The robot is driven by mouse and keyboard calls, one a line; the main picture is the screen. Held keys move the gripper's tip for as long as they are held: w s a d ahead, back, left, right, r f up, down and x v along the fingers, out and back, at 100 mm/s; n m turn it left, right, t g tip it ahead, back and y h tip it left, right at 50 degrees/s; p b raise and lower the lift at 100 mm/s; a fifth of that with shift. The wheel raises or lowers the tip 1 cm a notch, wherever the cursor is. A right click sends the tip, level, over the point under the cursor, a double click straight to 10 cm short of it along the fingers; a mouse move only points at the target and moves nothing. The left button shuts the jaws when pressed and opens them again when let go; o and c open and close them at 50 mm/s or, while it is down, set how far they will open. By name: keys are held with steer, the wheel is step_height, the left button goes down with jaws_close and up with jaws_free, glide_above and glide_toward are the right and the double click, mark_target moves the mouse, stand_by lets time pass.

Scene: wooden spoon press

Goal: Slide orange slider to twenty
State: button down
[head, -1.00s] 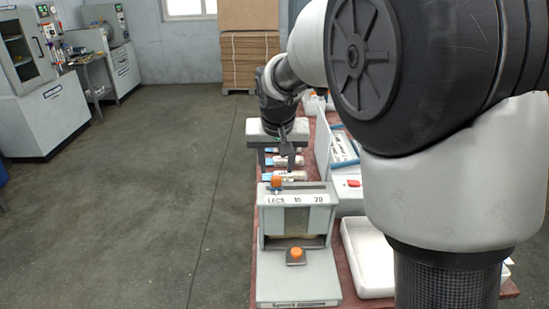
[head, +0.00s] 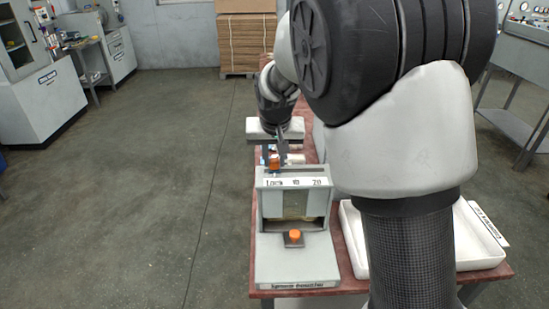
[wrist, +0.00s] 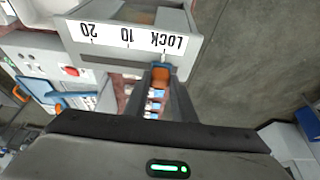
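The orange slider (head: 274,161) sits at the LOCK end of the scale on the grey press (head: 297,215). In the wrist view the slider (wrist: 160,77) shows by the word LOCK on the upside-down scale plate (wrist: 128,42), with 10 and 20 farther left. My gripper (head: 278,152) is at the slider, at the press's back left top. In the wrist view my gripper's dark fingers (wrist: 161,82) stand apart, one on each side of the slider. I cannot tell whether they touch it.
A second orange knob (head: 294,235) is at the front of the press. A white tray (head: 470,262) stands to the right on the red-brown table (head: 335,285). My arm hides part of the table. Open floor (head: 170,210) lies to the left.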

steer(key=d+b, duration=0.2)
steer(key=d, duration=0.9)
steer(key=shift+d, duration=0.25)
steer(key=c, duration=1.5)
jaws_free()
steer(key=shift+d, duration=0.15)
steer(key=shift+r, duration=0.1)
steer(key=shift+s+r, duration=0.1)
steer(key=shift+r, duration=0.25)
steer(key=p+v, duration=0.1)
steer(key=v, duration=1.5)
steer(key=shift+s+r, duration=0.2)
steer(key=shift+s, duration=0.05)
